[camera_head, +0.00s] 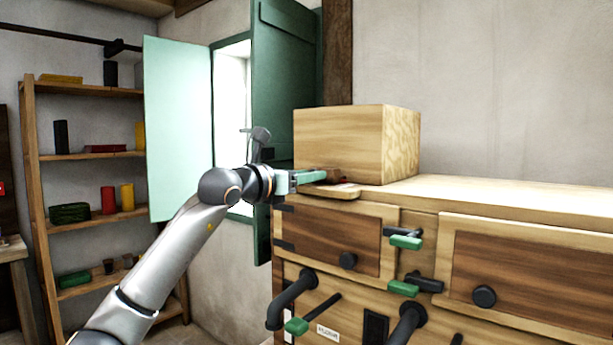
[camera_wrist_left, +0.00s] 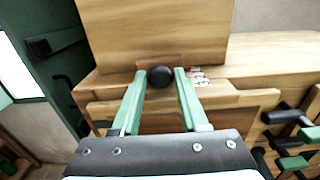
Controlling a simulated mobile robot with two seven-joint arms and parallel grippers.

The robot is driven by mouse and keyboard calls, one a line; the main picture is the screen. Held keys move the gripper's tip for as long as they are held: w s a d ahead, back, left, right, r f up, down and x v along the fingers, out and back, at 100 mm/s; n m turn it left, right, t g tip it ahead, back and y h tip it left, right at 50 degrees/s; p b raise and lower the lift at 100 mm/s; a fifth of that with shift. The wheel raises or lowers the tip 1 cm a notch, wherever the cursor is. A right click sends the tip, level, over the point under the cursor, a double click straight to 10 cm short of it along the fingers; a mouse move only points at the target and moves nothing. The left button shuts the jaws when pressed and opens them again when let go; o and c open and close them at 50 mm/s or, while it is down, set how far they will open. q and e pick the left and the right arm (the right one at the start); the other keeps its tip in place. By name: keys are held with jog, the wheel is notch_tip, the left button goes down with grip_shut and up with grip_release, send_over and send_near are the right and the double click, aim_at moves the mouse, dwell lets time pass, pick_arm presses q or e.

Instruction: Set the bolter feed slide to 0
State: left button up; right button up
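The bolter feed slide appears to be the small wooden piece with a round black knob (camera_wrist_left: 159,76) at the foot of the wooden box. A small red-and-white scale (camera_wrist_left: 198,77) lies just right of the knob; its numbers are too small to read. The scale also shows in the head view (camera_head: 346,186). My left gripper (camera_wrist_left: 160,72) has its green fingers apart, one on each side of the knob, with narrow gaps showing. In the head view, my left gripper (camera_head: 318,176) reaches the ledge from the left and hides the knob. My right gripper is in neither view.
The wooden box (camera_head: 340,140) stands on the cabinet top (camera_head: 510,198). Green-handled levers (camera_head: 405,242) and black pipe-like handles (camera_head: 290,300) stick out from the cabinet front. Open green shutters (camera_head: 285,80) and a shelf (camera_head: 95,156) stand to the left.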

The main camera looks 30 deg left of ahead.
pick_arm(q)
grip_shut()
dwell(1.0)
